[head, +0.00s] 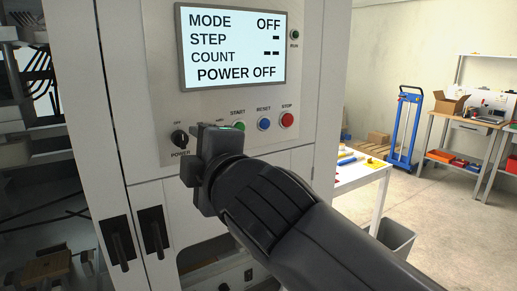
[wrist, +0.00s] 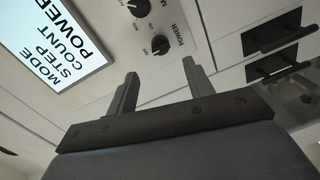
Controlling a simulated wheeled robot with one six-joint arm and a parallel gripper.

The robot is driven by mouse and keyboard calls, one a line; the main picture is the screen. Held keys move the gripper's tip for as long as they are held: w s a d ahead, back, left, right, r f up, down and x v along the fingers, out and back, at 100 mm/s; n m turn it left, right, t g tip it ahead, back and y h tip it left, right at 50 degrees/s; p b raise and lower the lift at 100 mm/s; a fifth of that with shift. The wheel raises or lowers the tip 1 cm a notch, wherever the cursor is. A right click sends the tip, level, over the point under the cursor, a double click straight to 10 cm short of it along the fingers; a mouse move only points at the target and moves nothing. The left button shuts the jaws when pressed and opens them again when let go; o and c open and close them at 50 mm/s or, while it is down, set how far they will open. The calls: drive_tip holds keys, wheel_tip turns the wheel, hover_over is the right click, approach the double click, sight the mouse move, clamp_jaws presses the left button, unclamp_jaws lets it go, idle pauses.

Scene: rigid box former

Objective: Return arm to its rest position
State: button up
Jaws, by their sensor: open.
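My gripper (head: 202,157) is in front of the control panel (head: 308,75), just right of and below the black POWER knob (head: 180,138). Its two fingers stand apart with nothing between them, as the wrist view (wrist: 160,70) shows. In that view the POWER knob (wrist: 160,45) lies beyond the fingertips, and a second black knob (wrist: 139,8) sits farther up. In the head view the gripper hides the second knob. The display (head: 232,47) reads MODE OFF and POWER OFF, with dashes for STEP and COUNT.
The green START (head: 239,125), blue RESET (head: 263,124) and red STOP (head: 287,120) buttons are close to my gripper. Door handles (head: 118,243) stick out below left. A white table (head: 365,185), a grey bin (head: 396,240) and a blue hand truck (head: 404,130) stand right. Open floor lies beyond.

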sight(184, 141)
drive_tip(key=x, duration=0.8)
drive_tip(key=shift+w+a+f+p, duration=0.15)
drive_tip(key=shift+w+p, duration=0.15)
drive_tip(key=shift+w, duration=0.05)
drive_tip(key=shift+m, duration=0.5)
drive_tip(key=m, duration=0.2)
drive_tip(key=shift+s+m, duration=0.1)
drive_tip(key=shift+m, duration=0.3)
drive_tip(key=m, duration=0.2)
drive_tip(key=shift+m, duration=0.3)
drive_tip(key=m, duration=0.4)
drive_tip(key=shift+y, duration=0.3)
drive_tip(key=m+p, duration=0.1)
drive_tip(key=m, duration=0.1)
drive_tip(key=m+p, duration=0.1)
drive_tip(key=shift+r+m+p, duration=0.3)
drive_tip(key=shift+m, duration=0.1)
drive_tip(key=m+p, duration=0.2)
drive_tip(key=p, duration=0.1)
drive_tip(key=shift+f+m+y, duration=0.2)
drive_tip(key=shift+m+y, duration=0.1)
drive_tip(key=shift+m, duration=0.1)
drive_tip(key=shift+f, duration=0.1)
